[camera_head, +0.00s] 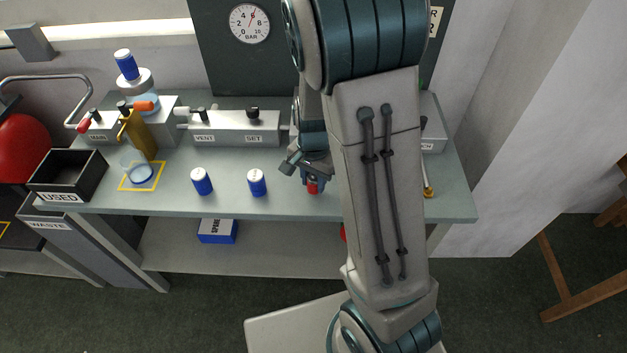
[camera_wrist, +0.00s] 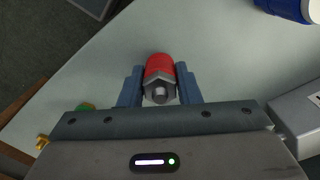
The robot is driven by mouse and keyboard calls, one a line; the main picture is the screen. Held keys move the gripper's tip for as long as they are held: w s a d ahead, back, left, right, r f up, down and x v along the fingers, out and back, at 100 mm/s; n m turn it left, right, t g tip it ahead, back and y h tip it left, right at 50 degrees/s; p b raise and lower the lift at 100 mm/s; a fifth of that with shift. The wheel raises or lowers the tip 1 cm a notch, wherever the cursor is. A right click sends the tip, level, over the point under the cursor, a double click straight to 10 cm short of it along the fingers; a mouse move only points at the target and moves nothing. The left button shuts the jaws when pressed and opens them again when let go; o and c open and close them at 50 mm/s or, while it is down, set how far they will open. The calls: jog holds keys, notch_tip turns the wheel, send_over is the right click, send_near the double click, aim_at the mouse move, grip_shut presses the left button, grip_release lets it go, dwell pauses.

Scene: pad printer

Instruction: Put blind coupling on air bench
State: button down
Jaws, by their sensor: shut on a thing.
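The blind coupling is most likely the small part with a red body and a grey hex end (camera_wrist: 160,78). In the wrist view it sits between the two fingers of my gripper (camera_wrist: 160,90), which is shut on it. In the head view the red end of the coupling (camera_head: 313,187) shows just below my gripper (camera_head: 308,172), near the front edge of the air bench (camera_head: 280,201). I cannot tell whether the coupling touches the bench top. My arm hides part of the bench to the right of the gripper.
Two blue-and-white cylinders (camera_head: 202,181) (camera_head: 257,183) stand left of my gripper. A grey block with VENT and SET labels (camera_head: 234,128) is behind them. A black USED bin (camera_head: 66,172) stands at the left end. A brass-ended fitting (camera_head: 428,188) lies at the right.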

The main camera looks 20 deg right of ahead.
aim_at(314, 177)
jog(key=shift+f, duration=0.25)
jog(key=shift+f, duration=0.2)
jog(key=c, duration=1.1)
grip_release()
jog(key=shift+o, duration=0.2)
notch_tip(314, 177, up, 12)
jog(key=p, duration=0.1)
jog(key=s+r+n+t, duration=0.1)
jog(key=s+r+n, duration=0.2)
jog(key=s, duration=0.4)
jog(key=s+r+n+t, duration=0.1)
jog(key=s+r+n, duration=0.3)
jog(key=s+n, duration=0.2)
jog(key=shift+s+r+t, duration=0.3)
jog(key=shift+s+t, duration=0.1)
jog(key=shift+s, duration=0.1)
